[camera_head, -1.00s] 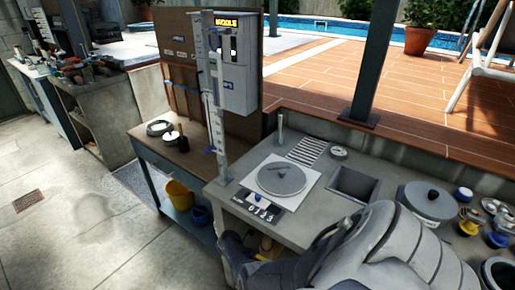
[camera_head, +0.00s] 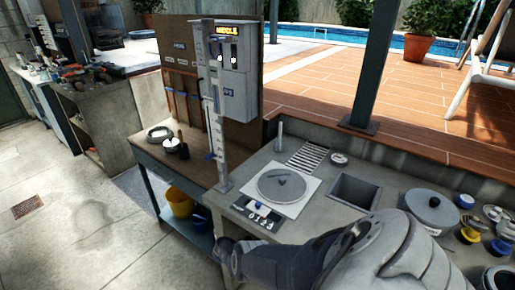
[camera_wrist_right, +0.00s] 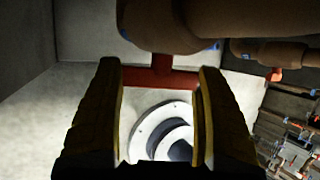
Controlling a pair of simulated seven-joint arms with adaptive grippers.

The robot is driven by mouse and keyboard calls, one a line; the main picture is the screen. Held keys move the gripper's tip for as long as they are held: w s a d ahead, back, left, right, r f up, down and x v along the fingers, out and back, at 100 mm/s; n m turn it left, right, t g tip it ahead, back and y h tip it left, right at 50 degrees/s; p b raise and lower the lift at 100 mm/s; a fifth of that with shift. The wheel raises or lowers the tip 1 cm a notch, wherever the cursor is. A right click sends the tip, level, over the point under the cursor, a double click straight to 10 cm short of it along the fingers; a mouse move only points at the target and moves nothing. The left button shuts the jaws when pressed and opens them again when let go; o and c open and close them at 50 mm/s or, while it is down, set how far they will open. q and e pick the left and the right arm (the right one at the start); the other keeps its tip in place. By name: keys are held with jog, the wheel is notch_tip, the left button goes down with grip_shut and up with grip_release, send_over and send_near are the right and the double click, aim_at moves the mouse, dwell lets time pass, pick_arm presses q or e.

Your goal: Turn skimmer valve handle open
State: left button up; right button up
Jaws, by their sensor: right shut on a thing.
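A red handle (camera_wrist_right: 172,78), which I take for the skimmer valve handle, shows in the right wrist view below a brown pipe-like body (camera_wrist_right: 185,25). My right gripper (camera_wrist_right: 158,72) has its yellow and black fingers on either side of the red bar and is shut on it. How far the handle is turned I cannot tell. In the head view my right arm comes in from the bottom right and reaches below the counter front. Its gripper and the handle are hidden there. My left gripper is not in view.
The grey counter (camera_head: 318,222) carries a round grey disc (camera_head: 283,185), a square recess (camera_head: 355,192) and a lidded pot (camera_head: 432,210). A yellow bucket (camera_head: 180,202) stands under the wooden bench. A white ring (camera_wrist_right: 160,130) lies beyond the fingers.

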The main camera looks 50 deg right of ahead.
jog(key=o, duration=1.2)
jog(key=shift+s+d, duration=0.1)
jog(key=shift+o, duration=0.2)
jog(key=shift+w+a+r, duration=0.35)
jog(key=shift+w+r, duration=0.05)
jog(key=shift+r, duration=0.05)
jog(key=v, duration=1)
jog(key=shift+r, duration=0.4)
jog(key=shift+a, duration=0.1)
